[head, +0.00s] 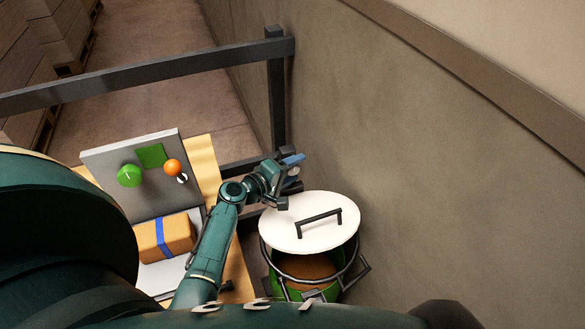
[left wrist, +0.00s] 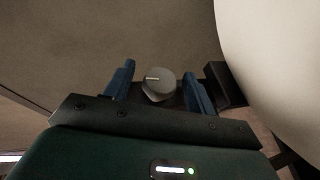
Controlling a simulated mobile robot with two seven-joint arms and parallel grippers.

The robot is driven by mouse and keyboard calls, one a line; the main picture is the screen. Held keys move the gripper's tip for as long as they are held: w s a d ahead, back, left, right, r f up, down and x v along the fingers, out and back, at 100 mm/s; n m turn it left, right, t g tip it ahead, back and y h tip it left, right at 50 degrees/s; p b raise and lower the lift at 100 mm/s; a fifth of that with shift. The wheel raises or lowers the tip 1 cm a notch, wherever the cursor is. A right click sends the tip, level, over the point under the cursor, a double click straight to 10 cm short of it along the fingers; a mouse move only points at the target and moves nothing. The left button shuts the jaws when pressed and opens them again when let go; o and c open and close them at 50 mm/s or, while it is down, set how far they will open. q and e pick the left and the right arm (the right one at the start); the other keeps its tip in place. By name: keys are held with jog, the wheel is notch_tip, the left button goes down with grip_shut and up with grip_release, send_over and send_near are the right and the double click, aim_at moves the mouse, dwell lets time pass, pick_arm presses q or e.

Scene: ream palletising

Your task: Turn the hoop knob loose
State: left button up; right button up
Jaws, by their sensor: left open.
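The grey hoop knob (left wrist: 157,88), with a pale line on its top, shows in the left wrist view between the two blue fingers of my left gripper (left wrist: 158,70). The fingers are open, one on each side of the knob, with a gap visible. In the head view my left gripper (head: 291,164) is beside the dark post near the wall, and the knob is hidden there. A green drum (head: 330,293) with a dark metal hoop (head: 352,268) stands to the lower right of the gripper. My right gripper is not in view.
A white lid (head: 285,226) with a dark handle (head: 318,221) is over the back of the drum; brown contents (head: 305,266) show below it. A grey panel (head: 115,160) has a green knob (head: 129,175) and orange ball (head: 172,167). A strapped brown parcel (head: 178,236) lies below. The wall is close right.

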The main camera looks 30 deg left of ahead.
pick_arm(q)
jog(key=shift+c, duration=0.6)
jog(key=c, duration=0.9)
jog(key=shift+f+b, duration=0.3)
jog(key=shift+b, duration=0.4)
jog(key=shift+w+f+t+b, duration=0.1)
jog(key=shift+t+b, duration=0.2)
jog(key=shift+b, duration=0.35)
jog(key=shift+h+b, duration=0.3)
jog(key=shift+b, duration=0.2)
jog(key=shift+r+n+t+b, duration=0.2)
jog(key=shift+n+t+b, duration=0.15)
jog(key=shift+b, duration=0.2)
jog(key=shift+r, duration=0.1)
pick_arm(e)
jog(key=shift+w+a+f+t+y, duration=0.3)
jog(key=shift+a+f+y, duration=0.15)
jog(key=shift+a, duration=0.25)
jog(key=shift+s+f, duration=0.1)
